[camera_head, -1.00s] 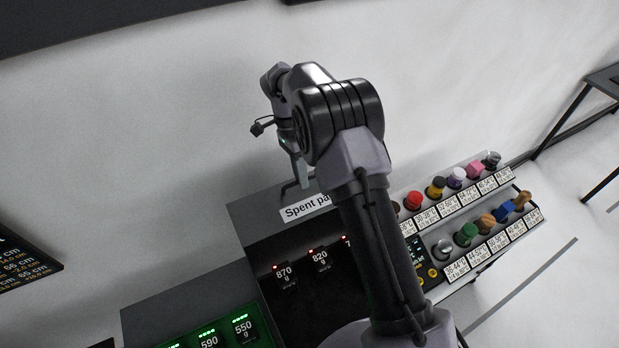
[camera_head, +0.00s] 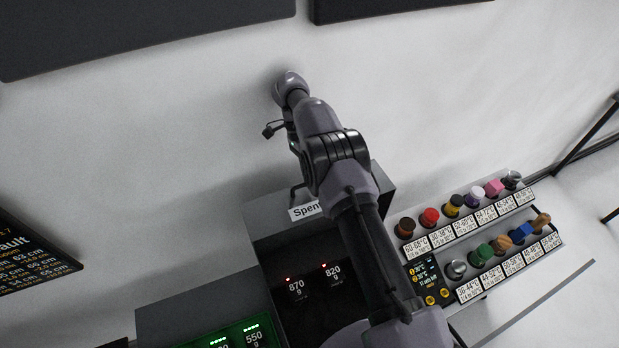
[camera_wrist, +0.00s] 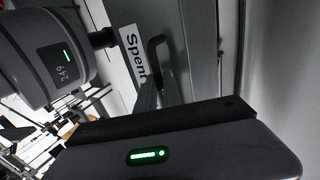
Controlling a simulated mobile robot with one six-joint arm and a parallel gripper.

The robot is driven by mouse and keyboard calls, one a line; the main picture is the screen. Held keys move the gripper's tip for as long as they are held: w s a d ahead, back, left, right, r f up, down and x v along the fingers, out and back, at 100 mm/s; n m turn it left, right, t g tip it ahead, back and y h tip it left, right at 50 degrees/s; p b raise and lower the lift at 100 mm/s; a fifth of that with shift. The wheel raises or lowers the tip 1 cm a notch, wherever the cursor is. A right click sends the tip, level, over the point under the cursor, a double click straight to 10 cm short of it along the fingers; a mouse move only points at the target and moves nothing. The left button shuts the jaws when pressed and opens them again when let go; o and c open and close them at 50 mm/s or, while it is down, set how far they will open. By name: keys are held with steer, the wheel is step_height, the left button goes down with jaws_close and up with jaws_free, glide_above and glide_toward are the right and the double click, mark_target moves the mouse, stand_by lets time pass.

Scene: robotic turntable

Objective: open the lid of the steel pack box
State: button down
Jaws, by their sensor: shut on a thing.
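The steel pack box (camera_head: 262,218) is a dark grey box with a white label starting "Spent" (camera_head: 303,211). Its dark front area carries red-lit readouts of 870 g and 820 g. A dark bar handle (camera_head: 296,191) stands beside the label; it also shows in the wrist view (camera_wrist: 157,47). My gripper (camera_wrist: 150,92) is at this handle in the wrist view and shut on it, though the contact is partly hidden. In the head view my arm covers the box's right part and the fingers are not clear. I cannot tell how far the lid is raised.
A green-lit rack (camera_head: 238,334) stands at the lower left. A panel with colored knobs and temperature labels (camera_head: 475,240) is close on the right. A dark text board (camera_head: 35,265) is at left. The pale wall behind is bare below the dark panels.

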steer(key=shift+f, duration=0.1)
steer(key=c, duration=1.5)
jaws_free()
steer(key=shift+w+r, duration=0.1)
steer(key=shift+r, duration=0.4)
steer(key=shift+s+d+r+b, duration=0.1)
steer(key=shift+s+r+b, duration=0.1)
steer(key=shift+r+b, duration=0.9)
steer(key=s+b, duration=0.2)
steer(key=s, duration=0.3)
steer(key=s+d+r+b, duration=0.1)
steer(key=s+b, duration=0.1)
steer(key=s, duration=0.3)
steer(key=s+d+r+b, duration=0.1)
steer(key=s+b, duration=0.1)
steer(key=s, duration=0.3)
steer(key=shift+s+d+b, duration=0.25)
steer(key=shift+s+b, duration=0.05)
steer(key=shift+b, duration=0.05)
